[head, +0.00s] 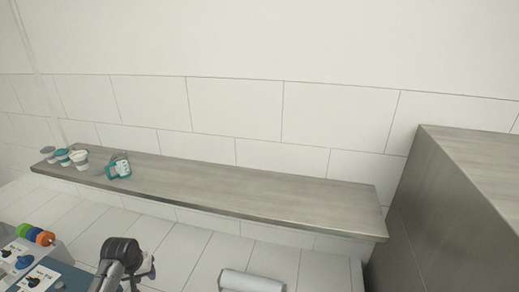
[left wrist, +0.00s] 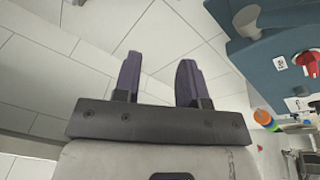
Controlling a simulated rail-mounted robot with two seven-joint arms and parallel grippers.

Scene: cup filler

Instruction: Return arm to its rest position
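My left arm (head: 121,262) shows at the lower left of the head view, in front of and below the long shelf. Its fingertips are hard to make out there. In the left wrist view my left gripper (left wrist: 159,66) has its two dark purple fingers apart with nothing between them. Only pale tiled surface shows behind the fingers. My right gripper is not in either view.
A wooden shelf (head: 250,190) runs along the tiled wall. Several small cups (head: 79,157) and a teal-and-white item (head: 120,167) stand at its left end. A blue-grey machine (left wrist: 268,66) with a red knob (left wrist: 307,63) is near the left gripper. A large cabinet (head: 440,210) stands right.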

